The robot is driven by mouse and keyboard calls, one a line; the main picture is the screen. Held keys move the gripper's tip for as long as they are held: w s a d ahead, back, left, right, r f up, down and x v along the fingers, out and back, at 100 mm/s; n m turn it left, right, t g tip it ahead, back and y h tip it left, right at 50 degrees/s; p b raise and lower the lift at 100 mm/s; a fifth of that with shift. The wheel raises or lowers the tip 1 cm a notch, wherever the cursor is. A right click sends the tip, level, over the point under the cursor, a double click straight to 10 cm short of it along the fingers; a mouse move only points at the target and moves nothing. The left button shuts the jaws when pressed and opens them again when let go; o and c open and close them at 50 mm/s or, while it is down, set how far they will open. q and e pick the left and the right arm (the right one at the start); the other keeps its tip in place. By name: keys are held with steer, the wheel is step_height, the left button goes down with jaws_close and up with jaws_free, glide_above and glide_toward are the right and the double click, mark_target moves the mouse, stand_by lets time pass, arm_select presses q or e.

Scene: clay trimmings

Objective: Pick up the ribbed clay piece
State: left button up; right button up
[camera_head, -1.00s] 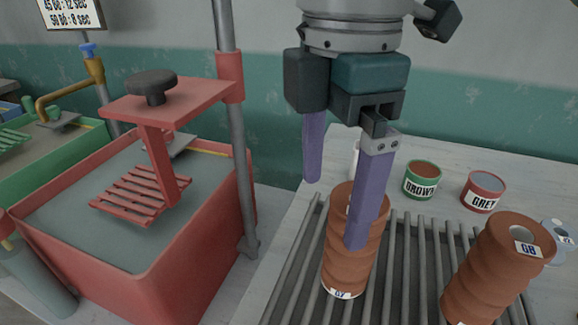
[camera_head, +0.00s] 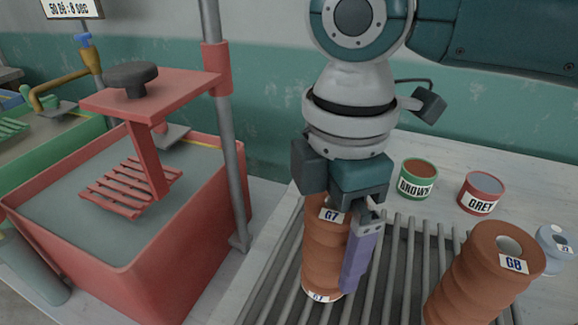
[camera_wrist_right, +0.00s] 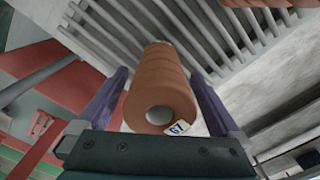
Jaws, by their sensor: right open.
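A ribbed brown clay piece labelled G7 (camera_head: 323,252) stands upright on the grey slatted rack. It also shows end-on in the right wrist view (camera_wrist_right: 157,93), with a round hole in its top. My right gripper (camera_head: 333,262) points down over it, open, with one purple finger on each side. In the head view the far finger is hidden; whether the fingers touch the clay I cannot tell. A second ribbed clay piece, labelled G8 (camera_head: 478,275), stands on the rack to the right. My left gripper is not in view.
A red tank (camera_head: 170,270) with a slatted platform stands left of the rack. Behind the rack are a BROWN tin (camera_head: 417,188) and a GREY tin (camera_head: 480,194).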

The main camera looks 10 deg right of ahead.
step_height(320, 180, down, 2)
steer(key=shift+f, duration=0.15)
jaws_close()
stand_by(0.8)
